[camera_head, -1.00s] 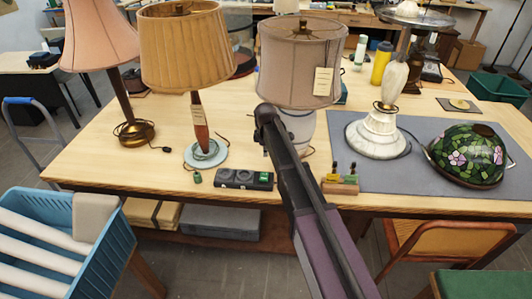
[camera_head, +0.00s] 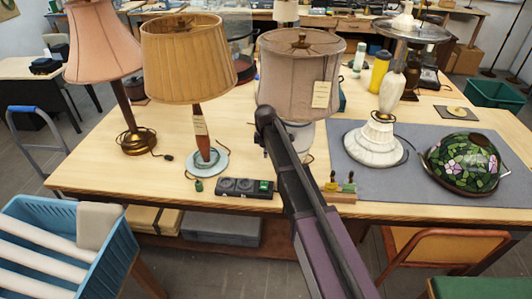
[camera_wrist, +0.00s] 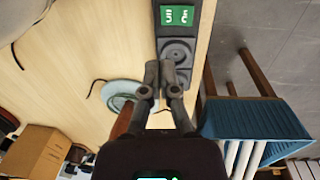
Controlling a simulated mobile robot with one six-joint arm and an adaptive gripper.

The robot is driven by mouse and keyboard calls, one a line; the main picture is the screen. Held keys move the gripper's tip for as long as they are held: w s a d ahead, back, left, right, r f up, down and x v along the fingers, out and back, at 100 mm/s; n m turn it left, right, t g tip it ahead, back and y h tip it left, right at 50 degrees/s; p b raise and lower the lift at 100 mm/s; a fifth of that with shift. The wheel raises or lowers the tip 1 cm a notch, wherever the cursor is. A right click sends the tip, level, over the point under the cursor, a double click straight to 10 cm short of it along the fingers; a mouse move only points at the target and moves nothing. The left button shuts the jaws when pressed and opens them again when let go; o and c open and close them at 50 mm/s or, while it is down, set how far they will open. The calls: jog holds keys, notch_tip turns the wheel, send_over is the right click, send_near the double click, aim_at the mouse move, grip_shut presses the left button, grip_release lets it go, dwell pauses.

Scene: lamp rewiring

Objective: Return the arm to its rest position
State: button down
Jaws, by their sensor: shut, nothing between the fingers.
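My arm (camera_head: 310,205) reaches forward over the front edge of the workbench (camera_head: 110,180). In the wrist view my gripper (camera_wrist: 159,68) has its fingertips together, with nothing held. It appears over the bench near a dark outlet box (camera_wrist: 177,50) with a green display. The same box (camera_head: 245,187) lies near the bench's front edge in the head view, left of my arm.
Shaded lamps stand close by: pink (camera_head: 103,45), yellow pleated (camera_head: 188,60) and greyish (camera_head: 300,75). A stained-glass shade (camera_head: 463,163) and white lamp base (camera_head: 375,143) rest on a grey mat (camera_head: 400,185). A blue crate (camera_head: 110,250) stands front left.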

jog(key=s+d+f+m+g+b, duration=0.1)
jog(key=s+d+f+m+b, duration=0.1)
jog(key=s+d+m, duration=1.6)
jog(key=s+d, duration=0.6)
jog(key=s, duration=0.1)
jog(key=shift+s+d+f+b, duration=0.35)
jog(key=shift+s+f, duration=0.05)
